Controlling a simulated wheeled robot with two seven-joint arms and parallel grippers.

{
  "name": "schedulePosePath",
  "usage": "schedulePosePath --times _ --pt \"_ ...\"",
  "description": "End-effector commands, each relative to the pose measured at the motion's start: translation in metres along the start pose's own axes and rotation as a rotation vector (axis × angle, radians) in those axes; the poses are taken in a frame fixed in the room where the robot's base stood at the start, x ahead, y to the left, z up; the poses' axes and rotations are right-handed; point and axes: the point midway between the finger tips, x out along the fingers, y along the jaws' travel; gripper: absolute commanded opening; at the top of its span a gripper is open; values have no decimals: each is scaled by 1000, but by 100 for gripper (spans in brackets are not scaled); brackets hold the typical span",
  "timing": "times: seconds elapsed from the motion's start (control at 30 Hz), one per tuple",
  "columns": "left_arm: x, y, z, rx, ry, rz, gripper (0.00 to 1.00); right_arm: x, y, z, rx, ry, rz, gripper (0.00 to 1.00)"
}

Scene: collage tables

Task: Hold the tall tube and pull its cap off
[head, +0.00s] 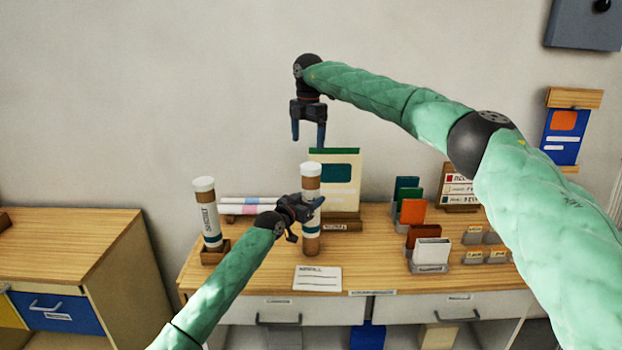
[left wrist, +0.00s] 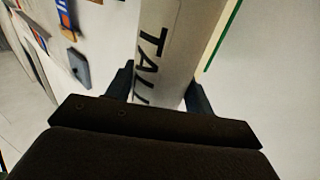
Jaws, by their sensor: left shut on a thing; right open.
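My left gripper (head: 314,206) is shut around the tube's middle. The left wrist view shows the tube (left wrist: 172,60) between the fingers, with the letters "TALL" on it. My right gripper (head: 308,138) is open and empty, pointing down, above the cap and apart from it.
A second capped tube (head: 207,213) stands in a wooden holder at the left. Behind the tall tube are rolled papers (head: 240,204) and an upright board (head: 345,185). A card (head: 317,278) lies in front. Coloured boxes (head: 412,212) stand to the right.

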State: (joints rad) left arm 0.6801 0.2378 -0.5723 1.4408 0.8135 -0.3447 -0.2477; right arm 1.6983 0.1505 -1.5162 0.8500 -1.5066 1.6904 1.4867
Motion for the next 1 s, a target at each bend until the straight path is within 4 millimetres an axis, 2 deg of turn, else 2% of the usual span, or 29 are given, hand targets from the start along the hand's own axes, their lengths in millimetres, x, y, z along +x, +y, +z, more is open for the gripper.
schedulePosePath --times 0.1,0.4,0.7,0.87,1.0 --pt "0 0 0 0 0 0 12 -17 5 -4 50 9 20 84" --pt "0 0 0 0 0 0 12 -34 0 4 423 -2 8 84" --pt "0 0 0 0 0 0 12 -34 -5 8 706 -22 -13 84" --pt "0 0 0 0 0 0 12 -32 -6 8 752 -23 -14 84" --pt "0 0 0 0 0 0 12 -19 -6 8 756 -23 -16 84"
